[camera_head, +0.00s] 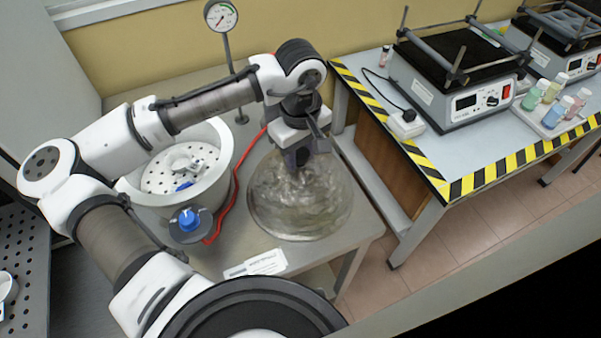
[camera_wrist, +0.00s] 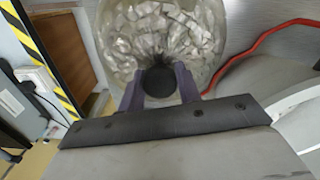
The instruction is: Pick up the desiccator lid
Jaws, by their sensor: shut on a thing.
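The desiccator lid (camera_head: 300,205) is a clear glass dome with a dark knob (camera_wrist: 159,82) on top. In the head view it is at the right part of the metal table, beside the desiccator base. My gripper (camera_head: 303,152) is above the dome, pointing down, and is shut on the lid's knob. In the wrist view the two fingers of my gripper (camera_wrist: 160,85) flank the knob. Whether the lid's rim touches the table is hard to tell. The open white desiccator base (camera_head: 150,200) holds a perforated plate with a small white item on it.
A blue-knobbed valve (camera_head: 188,220) and a red hose (camera_head: 228,205) lie between base and lid. A gauge (camera_head: 221,16) stands behind. A label card (camera_head: 257,264) is at the table's front. A shaker (camera_head: 465,80) and several bottles are on the striped-edge bench (camera_head: 440,160) at right.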

